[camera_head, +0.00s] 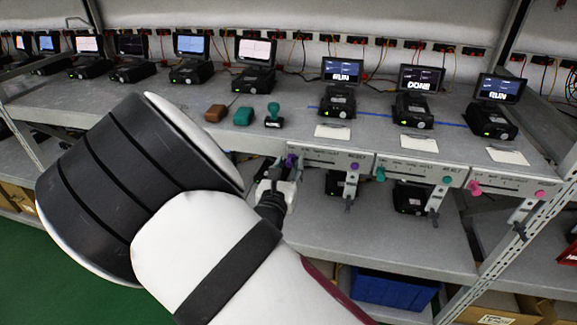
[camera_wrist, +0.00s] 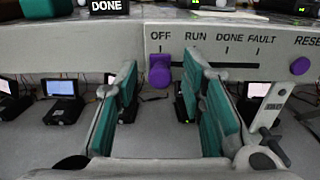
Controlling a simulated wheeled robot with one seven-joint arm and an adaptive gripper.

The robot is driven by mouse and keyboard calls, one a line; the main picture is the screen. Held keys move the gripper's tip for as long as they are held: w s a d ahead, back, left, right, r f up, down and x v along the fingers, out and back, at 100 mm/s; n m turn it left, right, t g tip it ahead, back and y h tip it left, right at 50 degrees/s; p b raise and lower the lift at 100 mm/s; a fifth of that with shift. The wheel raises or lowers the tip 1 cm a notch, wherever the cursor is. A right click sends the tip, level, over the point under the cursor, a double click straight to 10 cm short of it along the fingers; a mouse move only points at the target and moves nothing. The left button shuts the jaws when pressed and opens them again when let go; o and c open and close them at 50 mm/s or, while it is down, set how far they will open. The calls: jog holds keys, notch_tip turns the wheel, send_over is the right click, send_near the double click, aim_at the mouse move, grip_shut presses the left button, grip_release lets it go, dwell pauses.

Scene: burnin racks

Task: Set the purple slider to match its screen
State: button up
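The purple slider (camera_wrist: 160,72) is a knob at the left end of its slot, under the OFF mark. The panel (camera_wrist: 175,45) reads OFF, RUN, DONE, FAULT from left to right. In the head view the purple slider (camera_head: 291,160) is partly hidden by my gripper (camera_head: 277,180). The screen (camera_head: 342,70) above this panel reads RUN. In the wrist view my gripper (camera_wrist: 160,85) is open, with a teal-padded finger on each side of the knob and visible gaps between. Whether the fingertips reach around the knob in depth is unclear.
A purple reset button (camera_wrist: 300,66) sits right of the slot. Panels with a teal slider (camera_head: 380,173) and a pink slider (camera_head: 476,187) stand to the right. Stamps (camera_head: 274,117) and a blank card (camera_head: 332,132) lie on the bench above. A lower shelf (camera_head: 390,245) runs below.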

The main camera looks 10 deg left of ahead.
aim_at(305, 158)
grip_shut()
jog(key=shift+d, duration=1.8)
grip_release()
jog(key=shift+s, duration=0.15)
jog(key=s, duration=1.1)
jog(key=shift+s, duration=0.4)
